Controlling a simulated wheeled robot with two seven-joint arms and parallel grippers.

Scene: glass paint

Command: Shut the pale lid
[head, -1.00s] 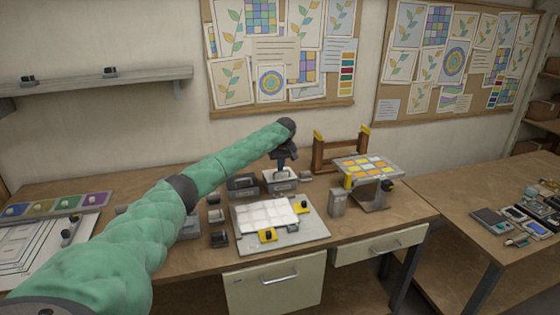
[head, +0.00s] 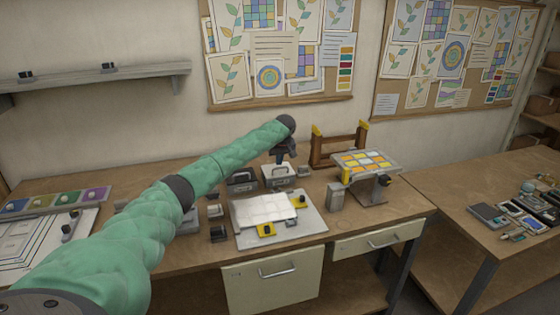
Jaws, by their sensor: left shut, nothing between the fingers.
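A small pale box (head: 279,178) with a handle stands toward the back of the bench, right of a dark box (head: 242,181) of similar size. The pale lid is too small and too close under my gripper for me to tell clearly whether it is fully down. My left gripper (head: 290,161) is just above the pale box's back right part, pointing down, shut and empty. It looks apart from the box, but the small gap is hard to judge. My right gripper is not in view.
A board with pale tiles (head: 312,231) and yellow clamps lies in front of the boxes. A stand with coloured tiles (head: 367,162) and a wooden rack (head: 338,147) are to the right. Small dark containers (head: 217,233) stand left of the board.

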